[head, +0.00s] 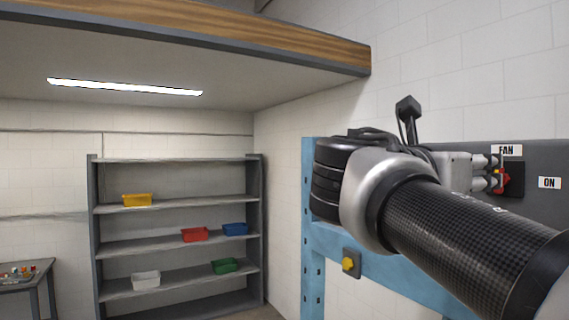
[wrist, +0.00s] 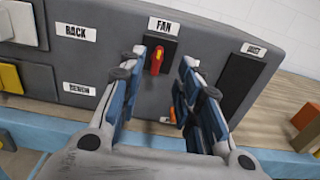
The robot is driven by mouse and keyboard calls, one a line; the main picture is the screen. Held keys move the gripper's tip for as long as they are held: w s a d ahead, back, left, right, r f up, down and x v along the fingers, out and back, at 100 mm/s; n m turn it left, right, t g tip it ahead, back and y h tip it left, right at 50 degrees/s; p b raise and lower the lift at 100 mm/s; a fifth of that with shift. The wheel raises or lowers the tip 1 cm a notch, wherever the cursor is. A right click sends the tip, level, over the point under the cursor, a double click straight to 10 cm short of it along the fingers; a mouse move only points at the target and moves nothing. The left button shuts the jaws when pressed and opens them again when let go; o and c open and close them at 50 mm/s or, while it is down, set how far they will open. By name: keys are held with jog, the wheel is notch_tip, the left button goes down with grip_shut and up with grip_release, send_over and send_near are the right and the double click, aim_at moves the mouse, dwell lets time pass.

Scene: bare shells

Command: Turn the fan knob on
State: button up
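The fan knob (wrist: 156,60) is a red handle with a yellow mark, on a black plate under the FAN label (wrist: 164,26) on a grey panel. It also shows in the head view (head: 500,182), partly hidden by the fingers, with the ON label (head: 549,183) to its right. My gripper (wrist: 162,58) is open, facing the panel. In the wrist view its fingers stand on either side of the knob, with a gap visible on the right. I cannot tell whether the left finger touches it. My gripper (head: 493,172) is right at the knob in the head view.
The panel also carries a dark switch plate (wrist: 242,82) at right and a yellow switch (wrist: 10,78) at left. An orange part (wrist: 172,115) shows between the fingers. A blue frame (head: 311,230) supports the panel. A shelf rack (head: 180,243) with coloured bins stands at left.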

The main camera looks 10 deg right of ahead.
jog(key=p+x, duration=0.1)
jog(key=x, duration=0.6)
jog(key=shift+w+d, duration=0.15)
jog(key=shift+d, duration=0.15)
jog(key=shift+c, duration=0.2)
grip_shut()
